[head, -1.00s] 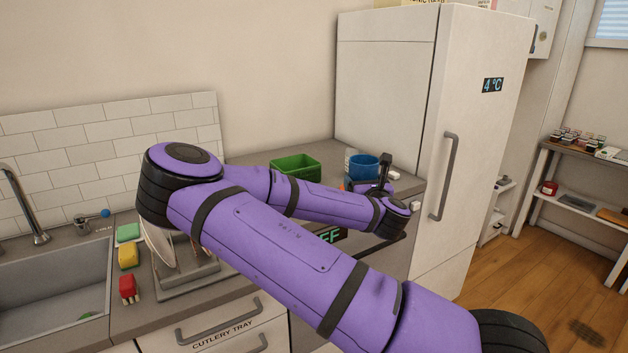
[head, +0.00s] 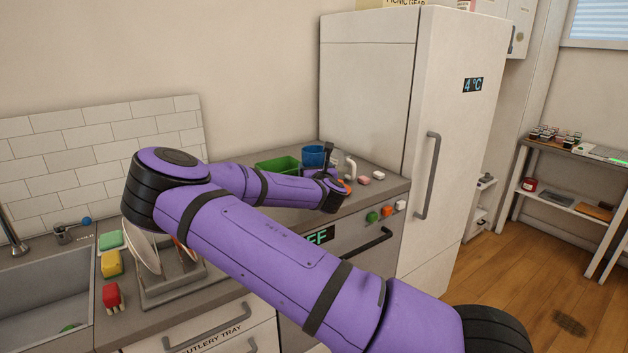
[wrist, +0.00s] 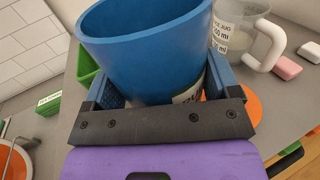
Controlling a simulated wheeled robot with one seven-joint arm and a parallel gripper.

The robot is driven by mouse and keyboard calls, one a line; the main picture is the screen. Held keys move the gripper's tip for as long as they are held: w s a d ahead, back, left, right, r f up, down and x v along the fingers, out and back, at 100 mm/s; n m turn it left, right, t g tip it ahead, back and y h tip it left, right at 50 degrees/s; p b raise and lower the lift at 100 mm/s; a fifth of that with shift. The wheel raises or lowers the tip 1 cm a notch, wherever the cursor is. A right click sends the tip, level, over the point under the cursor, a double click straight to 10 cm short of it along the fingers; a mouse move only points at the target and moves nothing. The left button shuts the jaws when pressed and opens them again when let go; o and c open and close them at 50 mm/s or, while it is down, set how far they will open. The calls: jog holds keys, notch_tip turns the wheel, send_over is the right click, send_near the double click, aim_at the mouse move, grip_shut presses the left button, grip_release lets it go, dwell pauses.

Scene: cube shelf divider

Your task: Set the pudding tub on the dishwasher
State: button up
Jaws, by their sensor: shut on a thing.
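A blue round tub (wrist: 148,62) fills the middle of the wrist view, its open mouth toward the top. I take it for the pudding tub, but its white label is mostly hidden behind my gripper. My gripper (wrist: 160,88) is shut on it, one blue-padded finger on each side. In the head view the tub (head: 313,154) shows beyond my gripper (head: 326,174), over the grey counter top. The dishwasher (head: 345,248) is below that top, with a dark handle and a lit display partly covered by my arm. I cannot tell whether the tub touches the top.
A green bin (head: 277,165) stands left of the tub. A clear measuring jug (wrist: 236,28) with a white handle stands right of it, with pink and white blocks beyond. An orange disc (wrist: 243,108) lies below. The fridge (head: 425,150) bounds the right; a dish rack (head: 180,275) stands left.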

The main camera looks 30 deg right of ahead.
jog(key=shift+w+f, duration=0.25)
jog(key=shift+w, duration=0.05)
jog(key=shift+f, duration=1.5)
jog(key=shift+f, duration=0.1)
jog(key=o, duration=1.1)
